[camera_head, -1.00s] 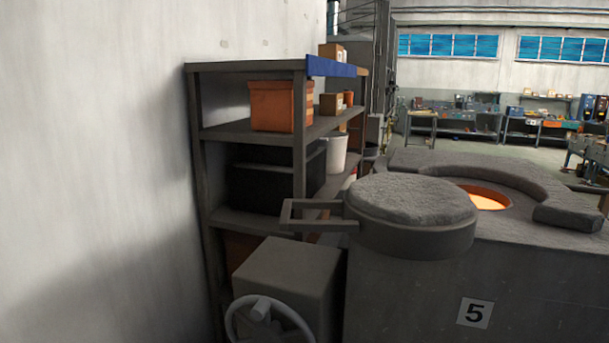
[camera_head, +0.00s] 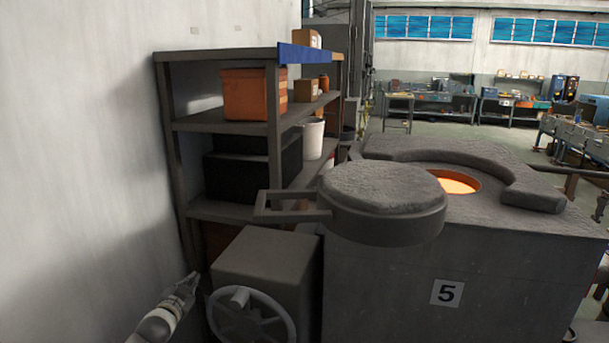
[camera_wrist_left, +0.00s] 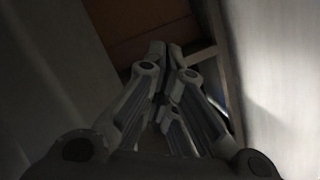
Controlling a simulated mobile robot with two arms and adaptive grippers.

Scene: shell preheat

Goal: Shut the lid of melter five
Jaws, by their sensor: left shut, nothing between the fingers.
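Melter five is a grey block (camera_head: 400,280) with a number 5 plate (camera_head: 446,293) on its front. Its round grey lid (camera_head: 385,200) is swung aside to the left, and the glowing orange opening (camera_head: 458,184) shows uncovered behind it at the right. A rectangular bar handle (camera_head: 285,207) sticks out from the lid's left side. My left gripper (camera_head: 190,280) is low at the left, below and left of the handle, apart from it. Its fingers are together and empty, as the left wrist view (camera_wrist_left: 163,52) also shows. My right gripper is not in view.
A grey box with a handwheel (camera_head: 252,318) stands right of my left gripper, below the lid handle. A shelf rack (camera_head: 225,125) with bins is behind it. The wall (camera_head: 80,150) is close at left. A raised collar (camera_head: 450,150) curves behind the opening.

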